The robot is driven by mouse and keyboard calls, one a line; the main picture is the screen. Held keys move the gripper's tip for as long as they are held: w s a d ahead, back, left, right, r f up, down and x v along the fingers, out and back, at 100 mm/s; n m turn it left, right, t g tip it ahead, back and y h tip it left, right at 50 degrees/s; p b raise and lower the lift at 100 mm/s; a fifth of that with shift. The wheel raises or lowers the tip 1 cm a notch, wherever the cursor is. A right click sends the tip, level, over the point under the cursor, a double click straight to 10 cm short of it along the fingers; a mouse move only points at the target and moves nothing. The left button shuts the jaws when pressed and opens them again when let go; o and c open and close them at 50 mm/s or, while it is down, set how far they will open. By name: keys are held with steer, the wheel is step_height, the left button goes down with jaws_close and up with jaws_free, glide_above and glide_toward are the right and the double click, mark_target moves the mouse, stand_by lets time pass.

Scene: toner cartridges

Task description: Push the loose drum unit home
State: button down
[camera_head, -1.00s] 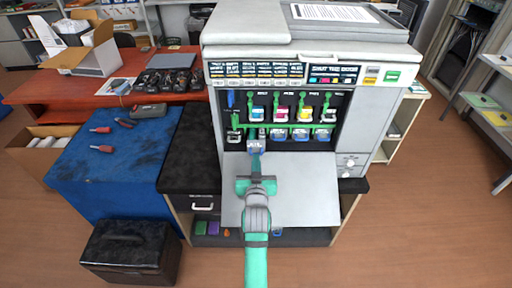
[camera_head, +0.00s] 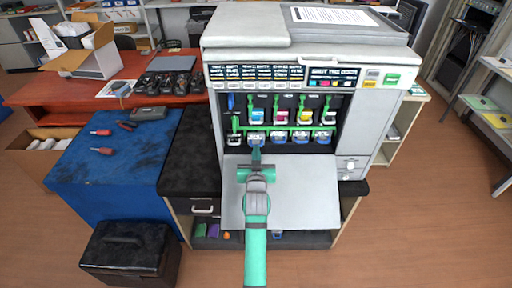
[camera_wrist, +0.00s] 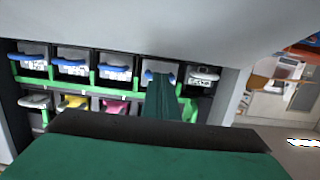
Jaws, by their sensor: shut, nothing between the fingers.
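The copier (camera_head: 385,125) has its front door (camera_head: 300,190) folded down flat. Several drum units sit in a lower row, with blue handles in the wrist view. The drum unit at the row's left (camera_head: 256,136) looks about level with its neighbour (camera_head: 279,137). My gripper (camera_head: 256,151) is shut and empty, its tip at the front of that left unit. In the wrist view the green fingers (camera_wrist: 167,98) cover part of this unit (camera_wrist: 151,76). Whether the tip touches it, and whether the unit is fully seated, I cannot tell.
Toner cartridges (camera_head: 280,116) fill the row above, behind a green rail (camera_head: 290,127). A pale-handled unit (camera_wrist: 204,75) sits beside the drum unit. The copier's side wall (camera_wrist: 231,95) is close by. The open door lies below my arm.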

steer(key=shift+w, duration=1)
steer(key=shift+s, duration=4.5)
steer(key=s+f, duration=0.3)
steer(key=s, duration=0.1)
steer(key=s+f, duration=0.2)
steer(key=s, duration=0.2)
steer(key=s+f, duration=0.3)
steer(key=s, duration=0.1)
steer(key=shift+s+d+f, duration=0.25)
steer(key=shift+s+f, duration=0.05)
steer(key=shift+s, duration=0.05)
steer(key=s+f, duration=0.4)
steer(key=s, duration=1.1)
steer(key=s+r, duration=0.3)
steer(key=s, duration=0.8)
steer(key=s+r, duration=0.4)
steer(key=s, duration=0.7)
steer(key=shift+s+a+g, duration=0.3)
steer(key=shift+s+g, duration=0.05)
steer(key=shift+g, duration=0.05)
